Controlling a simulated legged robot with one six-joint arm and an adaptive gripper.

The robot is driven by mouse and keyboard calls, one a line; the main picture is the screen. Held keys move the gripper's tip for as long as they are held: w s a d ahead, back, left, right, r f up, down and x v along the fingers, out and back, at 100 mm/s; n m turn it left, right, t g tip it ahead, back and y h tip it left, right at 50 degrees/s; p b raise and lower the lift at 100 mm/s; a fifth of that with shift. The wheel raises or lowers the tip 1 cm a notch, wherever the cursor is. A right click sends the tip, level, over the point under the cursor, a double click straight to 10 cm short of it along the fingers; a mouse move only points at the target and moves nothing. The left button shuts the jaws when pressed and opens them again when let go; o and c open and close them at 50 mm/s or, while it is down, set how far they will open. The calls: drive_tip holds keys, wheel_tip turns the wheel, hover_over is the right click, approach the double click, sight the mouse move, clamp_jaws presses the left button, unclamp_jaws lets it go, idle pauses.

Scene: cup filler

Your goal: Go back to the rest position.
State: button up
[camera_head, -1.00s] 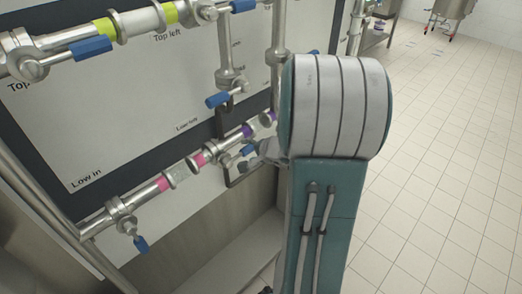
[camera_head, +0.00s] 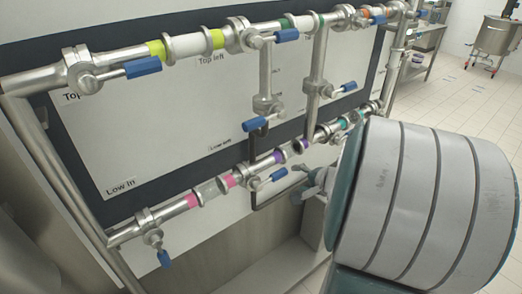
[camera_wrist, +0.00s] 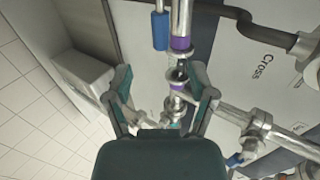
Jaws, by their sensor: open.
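My gripper (camera_wrist: 160,74) shows in the wrist view with its two teal-and-grey fingers spread apart. Nothing is held between them. A steel pipe with purple bands (camera_wrist: 180,44) lies beyond the fingers, seen through the gap; I cannot tell how close it is. In the head view, the large white, dark-striped arm link with teal edges is mine and fills the lower right.
The pipe panel (camera_head: 130,140) has an upper pipe (camera_head: 190,47), a lower pipe (camera_head: 210,190) and several blue-handled valves, including one at upper left (camera_head: 143,67). The tiled floor (camera_head: 455,105) is open at right. A steel vessel (camera_head: 498,37) stands far back.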

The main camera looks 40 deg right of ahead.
drive_tip(key=a+r+n+g+y, duration=0.2)
drive_tip(key=a+n, duration=0.2)
drive_tip(key=a, duration=0.5)
drive_tip(key=a+r+n+g+y, duration=0.2)
drive_tip(key=a+n, duration=0.3)
drive_tip(key=a, duration=0.4)
drive_tip(key=s+a+r+n+g+h, duration=0.1)
drive_tip(key=s+a+r+n+h, duration=0.3)
drive_tip(key=s+a+n, duration=0.4)
drive_tip(key=shift+s+n+g, duration=0.3)
drive_tip(key=shift+s, duration=0.3)
drive_tip(key=shift+a, duration=0.1)
idle(1.9)
